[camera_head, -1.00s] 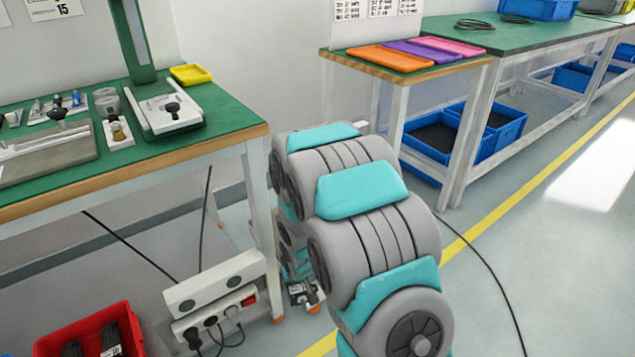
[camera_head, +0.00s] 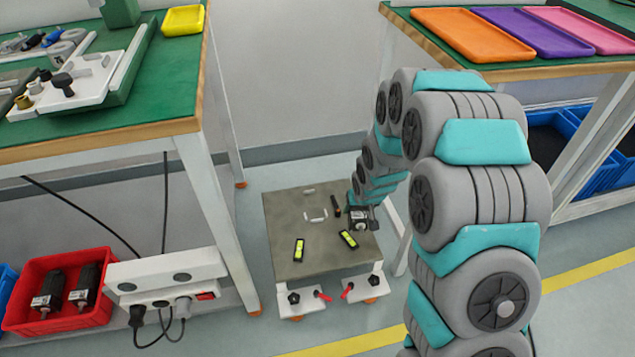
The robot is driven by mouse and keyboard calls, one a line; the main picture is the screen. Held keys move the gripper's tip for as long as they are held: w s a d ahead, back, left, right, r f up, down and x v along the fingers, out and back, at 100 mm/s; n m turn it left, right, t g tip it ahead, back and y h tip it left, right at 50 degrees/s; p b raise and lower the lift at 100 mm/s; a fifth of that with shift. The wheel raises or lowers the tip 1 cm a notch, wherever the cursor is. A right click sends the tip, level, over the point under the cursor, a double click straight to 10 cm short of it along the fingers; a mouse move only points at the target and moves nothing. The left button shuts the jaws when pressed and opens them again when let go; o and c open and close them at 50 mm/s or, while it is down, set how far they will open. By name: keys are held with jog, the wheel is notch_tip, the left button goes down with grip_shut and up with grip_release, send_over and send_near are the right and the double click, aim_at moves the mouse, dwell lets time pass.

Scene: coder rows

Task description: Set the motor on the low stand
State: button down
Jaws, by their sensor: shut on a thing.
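The low stand (camera_head: 290,238) is a small grey-topped table on the floor between the two benches. My arm reaches down to its right back part. My gripper (camera_head: 359,220) is small in view, at the right side of the stand top, shut on the motor (camera_head: 358,215), of which a small silver and dark part shows. The fingers and arm hide the rest. I cannot tell whether the motor touches the top or hangs just above it.
Two yellow-green levels (camera_head: 299,250) lie on the stand top, with a pale bracket (camera_head: 316,215) behind. Red-handled clamps (camera_head: 323,296) sit at its front edge. A red bin (camera_head: 40,318) holds dark motors beside a socket strip (camera_head: 168,272). Green-topped benches (camera_head: 185,105) flank the stand.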

jog(key=shift+w+a+f+n+b, duration=0.35)
jog(key=shift+w+a+f+b, duration=0.8)
jog(key=shift+w+a, duration=1)
jog(key=shift+w+a+f+n+b, duration=0.3)
jog(key=shift+w+a+f+b, duration=0.8)
jog(key=shift+w+a, duration=1.05)
jog(key=shift+w+a+f+n+b, duration=0.35)
jog(key=shift+w+a+f+b, duration=0.8)
jog(key=shift+w+a, duration=1)
jog(key=shift+s+a+r, duration=0.15)
jog(key=shift+s+a, duration=0.2)
jog(key=shift+f, duration=0.9)
jog(key=shift+f+b, duration=0.2)
jog(key=shift+b, duration=0.1)
jog(key=shift+f, duration=1.2)
jog(key=shift+f, duration=0.3)
grip_release()
